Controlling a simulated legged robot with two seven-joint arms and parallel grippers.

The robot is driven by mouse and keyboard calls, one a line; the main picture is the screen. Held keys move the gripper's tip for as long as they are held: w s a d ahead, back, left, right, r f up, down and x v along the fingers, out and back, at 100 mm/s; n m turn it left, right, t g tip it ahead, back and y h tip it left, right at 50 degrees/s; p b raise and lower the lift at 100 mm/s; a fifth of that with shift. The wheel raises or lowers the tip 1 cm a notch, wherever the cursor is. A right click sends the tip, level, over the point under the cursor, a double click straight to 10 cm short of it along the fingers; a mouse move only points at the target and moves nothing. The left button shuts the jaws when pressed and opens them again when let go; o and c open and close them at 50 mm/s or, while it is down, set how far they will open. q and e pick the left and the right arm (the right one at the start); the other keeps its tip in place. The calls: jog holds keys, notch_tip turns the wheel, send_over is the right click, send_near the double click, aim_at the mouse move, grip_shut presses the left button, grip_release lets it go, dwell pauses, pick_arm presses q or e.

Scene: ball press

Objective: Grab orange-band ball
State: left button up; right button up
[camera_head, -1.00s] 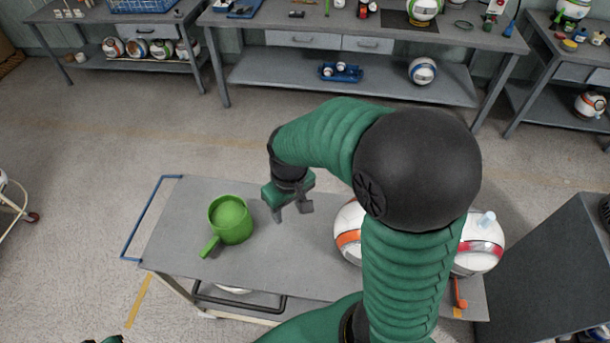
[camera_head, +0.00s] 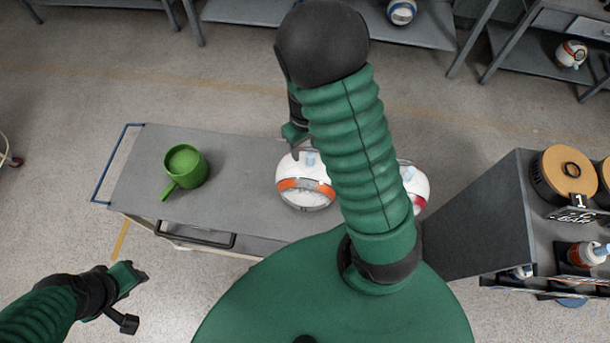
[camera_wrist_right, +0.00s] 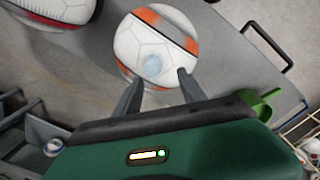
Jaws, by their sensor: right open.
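The orange-band ball (camera_head: 305,186) is white with an orange stripe and a pale blue knob on top, and it rests on the grey cart. My right gripper (camera_head: 297,147) is at the ball's far side in the head view, partly hidden by my arm. In the right wrist view my right gripper (camera_wrist_right: 160,85) is open, with its fingertips at the near edge of the orange-band ball (camera_wrist_right: 150,40), on either side of the knob. I cannot tell whether they touch it. My left gripper (camera_head: 133,295) is away from the cart at lower left, with its fingers apart and empty.
A second ball (camera_head: 418,186) with a red band sits to the right, partly behind my arm. A green pot with a handle (camera_head: 186,166) stands on the cart (camera_head: 235,165) at left. A dark cabinet (camera_head: 475,215) stands to the right. The cart between pot and ball is clear.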

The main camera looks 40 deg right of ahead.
aim_at(311, 154)
jog(key=s+f, duration=0.2)
jog(key=f, duration=0.1)
jog(key=shift+d+f, duration=0.15)
jog(key=shift+d, duration=0.25)
jog(key=shift+s+d+f, duration=0.1)
jog(key=shift+s+d, duration=0.05)
jog(key=shift+d, duration=0.15)
jog(key=shift+w+f, duration=0.15)
jog(key=shift+w, duration=0.3)
jog(key=c, duration=0.4)
jog(key=shift+w+a, duration=0.1)
jog(key=shift+a, duration=0.25)
jog(key=shift+c, duration=1.1)
jog(key=shift+a, duration=0.15)
jog(key=shift+c, duration=1.3)
jog(key=shift+s+a+r, duration=0.15)
jog(key=shift+s+r, duration=0.05)
jog(key=shift+r, duration=0.05)
grip_shut()
jog(key=shift+d, duration=0.2)
jog(key=shift+d+f, duration=0.15)
jog(key=shift+d, duration=0.15)
pick_arm(q)
jog(key=shift+s+d+r, duration=0.55)
jog(key=shift+s+r, duration=0.1)
jog(key=shift+r, duration=0.1)
pick_arm(e)
jog(key=shift+a, duration=0.1)
